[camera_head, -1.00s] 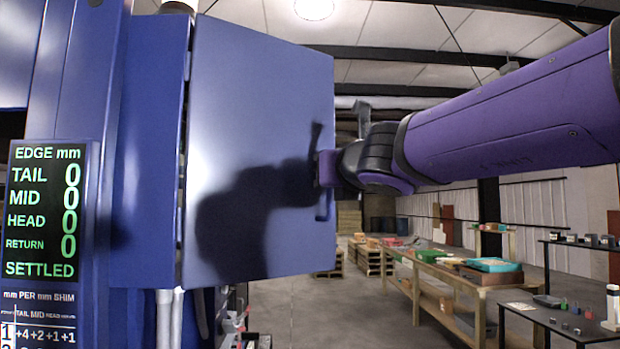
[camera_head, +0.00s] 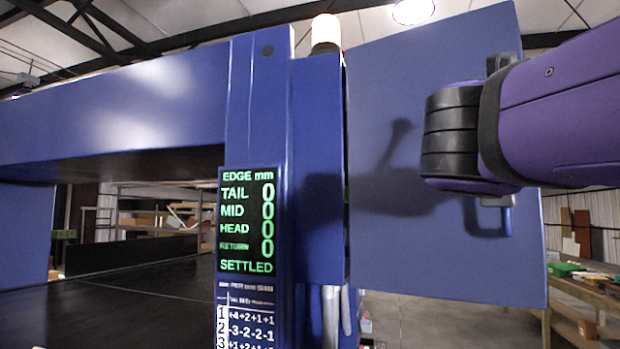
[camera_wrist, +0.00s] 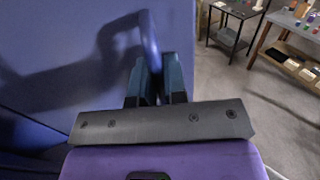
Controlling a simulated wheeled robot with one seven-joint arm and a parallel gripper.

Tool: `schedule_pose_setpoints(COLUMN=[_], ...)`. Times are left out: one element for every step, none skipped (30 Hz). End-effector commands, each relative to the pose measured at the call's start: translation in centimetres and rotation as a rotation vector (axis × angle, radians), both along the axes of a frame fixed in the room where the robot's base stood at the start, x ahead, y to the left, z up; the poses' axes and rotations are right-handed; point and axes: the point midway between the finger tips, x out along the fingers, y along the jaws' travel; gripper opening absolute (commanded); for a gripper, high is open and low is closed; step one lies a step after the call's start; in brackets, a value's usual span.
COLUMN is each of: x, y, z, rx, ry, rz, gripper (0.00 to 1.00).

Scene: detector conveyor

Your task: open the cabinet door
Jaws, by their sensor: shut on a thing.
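The blue cabinet door (camera_head: 440,265) fills the right of the head view, beside the blue cabinet frame (camera_head: 318,170). The door stands out at an angle, with its handle side nearer the camera and a dark gap along its hinge side. The blue bar handle (camera_head: 506,218) shows only its lower end below my wrist; its upper loop shows in the wrist view (camera_wrist: 149,40). My gripper (camera_wrist: 160,72) is shut on the handle in the wrist view. The fingers are hidden by my arm in the head view.
A display panel (camera_head: 247,222) on the cabinet post reads zeros and SETTLED. A dark conveyor bed (camera_head: 130,305) runs at lower left. A wooden table (camera_head: 590,290) stands beyond the door at right. Open grey floor (camera_wrist: 245,100) lies right of the door.

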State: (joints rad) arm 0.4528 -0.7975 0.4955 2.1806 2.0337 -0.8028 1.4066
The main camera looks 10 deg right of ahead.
Motion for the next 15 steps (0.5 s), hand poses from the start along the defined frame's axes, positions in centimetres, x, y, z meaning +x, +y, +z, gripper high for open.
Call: schedule_pose_setpoints(x=[-0.3,-0.4,-0.5,-0.6,-0.7,-0.8,-0.8,-0.8,-0.9,-0.9,-0.9,-0.9,-0.9,-1.0,-1.0], y=[0.3,0.5,0.7,0.8,0.9,1.1,1.1,1.2,1.2,1.3,1.3,1.3,1.3,1.3,1.3], z=[0.1,0.1,0.1,0.1,0.1,0.1,0.1,0.1,0.1,0.1,0.1,0.1,0.1,0.1,0.1], rx=[-0.001,-0.001,-0.002,-0.002,-0.002,-0.002,-0.001,-0.001,-0.001,-0.001,-0.001,-0.001,-0.001,-0.001,-0.001], ry=[-0.001,-0.001,-0.001,-0.001,-0.001,-0.001,-0.001,-0.001,-0.001,-0.001,-0.001,-0.001,-0.001,-0.001,-0.001], rz=[0.001,0.0,0.0,0.0,0.001,0.001,0.001,0.001,0.001,0.0,0.0,0.0,0.0,0.0,0.001], gripper=[0.0,0.0,0.0,0.0,0.0,0.0,0.0,0.0,0.0,0.0,0.0,0.0,0.0,0.0,0.0])
